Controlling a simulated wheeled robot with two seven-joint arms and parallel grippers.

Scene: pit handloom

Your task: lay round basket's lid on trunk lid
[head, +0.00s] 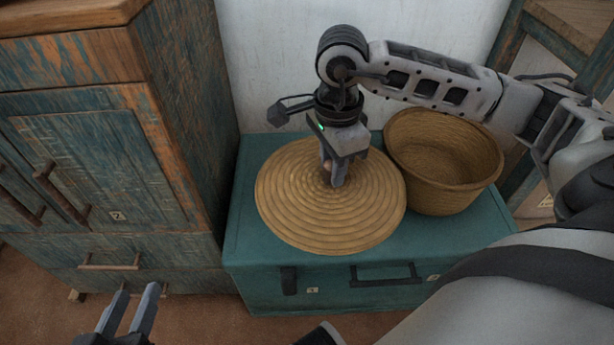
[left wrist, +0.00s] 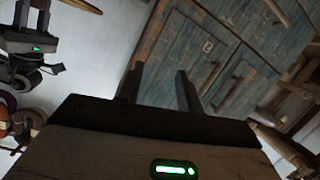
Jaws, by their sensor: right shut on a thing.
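The round woven lid (head: 300,215) is a wide tan disc of coiled rings over the left part of the teal trunk's lid (head: 450,232). Its front edge reaches close to the trunk's front edge; whether it rests flat or hangs just above cannot be told. My right gripper (head: 334,180) points down at the disc's middle, shut on the lid's knob, which the fingers mostly hide. The round basket (head: 442,165) stands open and empty at the right on the trunk. My left gripper (head: 130,312) is open and empty, low at the left; its fingers also show in the left wrist view (left wrist: 160,88).
A worn blue-green wooden cabinet (head: 100,160) stands left of the trunk, and shows in the left wrist view (left wrist: 215,60). A white wall (head: 270,60) is behind. A wooden frame (head: 510,45) is at the right. Brown floor (head: 200,320) is clear in front.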

